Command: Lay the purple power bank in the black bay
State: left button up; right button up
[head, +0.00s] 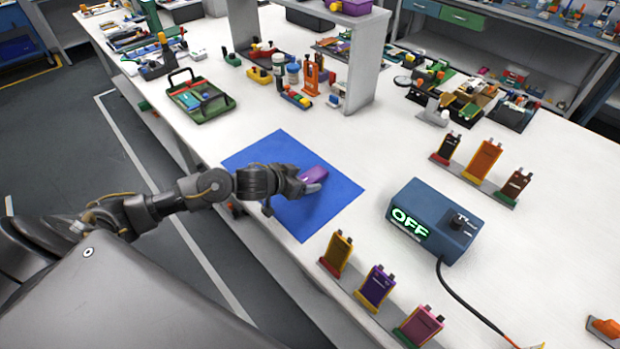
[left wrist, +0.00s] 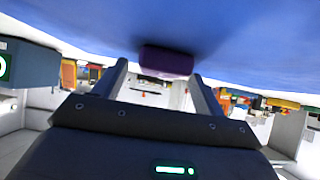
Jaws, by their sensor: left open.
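The purple power bank (head: 314,173) lies on the blue mat (head: 335,205) in the head view. My left gripper (head: 308,184) is low over the mat, right at the power bank. In the left wrist view the power bank (left wrist: 166,61) shows between and slightly beyond the tips of the two spread fingers (left wrist: 158,72). The fingers are open, with a gap on the left side; the right tip is very near the power bank, and I cannot tell whether it touches. I cannot make out a clearly black bay. My right gripper is not in view.
A blue box reading OFF (head: 433,220) stands right of the mat. Upright coloured cells in holders stand in a front row (head: 377,286) and a back row (head: 484,162). A green-rimmed tray (head: 202,101) and a white shelf post (head: 362,60) stand beyond the mat.

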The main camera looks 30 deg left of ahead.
aim_at(304, 180)
pick_arm(q)
jog(key=shift+w+d+f, duration=0.15)
jog(key=shift+w+f, duration=0.1)
jog(key=shift+w, duration=0.1)
jog(key=c, duration=1.3)
jog(key=shift+o, duration=0.2)
jog(key=shift+r, duration=0.1)
jog(key=shift+r, duration=0.5)
notch_tip(304, 180, up, 3)
jog(key=shift+s+f, duration=0.1)
jog(key=shift+f, duration=0.1)
jog(key=s+d+r+p, duration=0.2)
jog(key=s+r+p, duration=0.1)
jog(key=s+r, duration=0.6)
jog(key=s, duration=0.4)
jog(key=shift+s+d+r, duration=0.15)
jog(key=shift+s+d, duration=0.15)
jog(key=shift+d, duration=0.05)
